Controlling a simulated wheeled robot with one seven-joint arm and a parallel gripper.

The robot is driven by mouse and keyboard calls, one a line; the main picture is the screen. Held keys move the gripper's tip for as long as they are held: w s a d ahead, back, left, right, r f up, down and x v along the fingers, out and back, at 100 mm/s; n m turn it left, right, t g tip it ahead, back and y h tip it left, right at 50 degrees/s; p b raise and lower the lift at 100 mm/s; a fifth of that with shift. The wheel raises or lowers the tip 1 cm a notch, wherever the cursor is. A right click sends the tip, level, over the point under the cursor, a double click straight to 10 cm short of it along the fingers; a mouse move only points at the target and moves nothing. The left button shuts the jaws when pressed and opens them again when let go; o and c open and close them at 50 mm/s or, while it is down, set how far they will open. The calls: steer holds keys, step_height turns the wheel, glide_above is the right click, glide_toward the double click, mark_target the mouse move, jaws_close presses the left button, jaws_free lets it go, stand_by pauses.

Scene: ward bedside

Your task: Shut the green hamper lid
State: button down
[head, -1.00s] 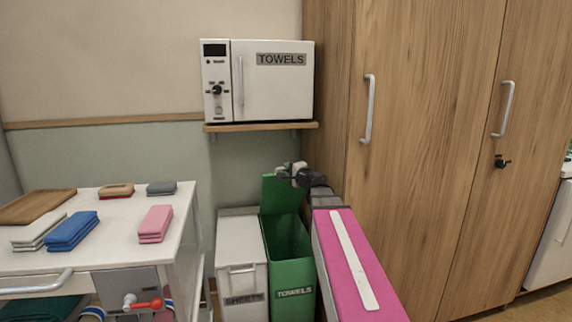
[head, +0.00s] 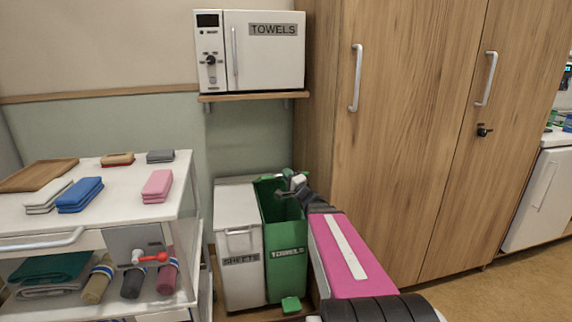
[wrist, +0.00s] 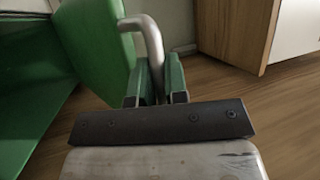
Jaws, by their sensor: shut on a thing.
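The green hamper (head: 286,255), labelled TOWELS, stands on the floor beside the wooden wardrobe. Its lid is raised at the back, and part of the dark inside shows. In the head view my gripper (head: 286,191) is at the lid, above the hamper's opening, and hides part of it. In the wrist view the green lid (wrist: 95,40) is at the upper left, with a bent metal handle (wrist: 149,38) running down between my fingers. My gripper (wrist: 155,88) is shut on this handle.
A white hamper (head: 238,215), labelled SHEETS, stands close on the left. A green pedal (head: 291,305) sits at the green hamper's foot. The wardrobe (head: 400,130) rises close on the right. A white cart (head: 120,215) with folded cloths stands at the left.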

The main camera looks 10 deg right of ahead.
steer(key=shift+n+t+y, duration=0.7)
steer(key=shift+t+y, duration=0.1)
steer(key=s+f, duration=0.1)
steer(key=f, duration=0.5)
steer(key=s+f, duration=0.2)
steer(key=f, duration=0.5)
steer(key=s+f, duration=0.2)
steer(key=f, duration=0.5)
steer(key=shift+s+f, duration=0.1)
steer(key=shift+f, duration=0.15)
steer(key=shift+s+f+n, duration=0.1)
steer(key=shift+f+n, duration=0.2)
steer(key=shift+f, duration=0.7)
steer(key=shift+f, duration=0.1)
steer(key=c, duration=1.3)
jaws_free()
steer(key=shift+o, duration=0.7)
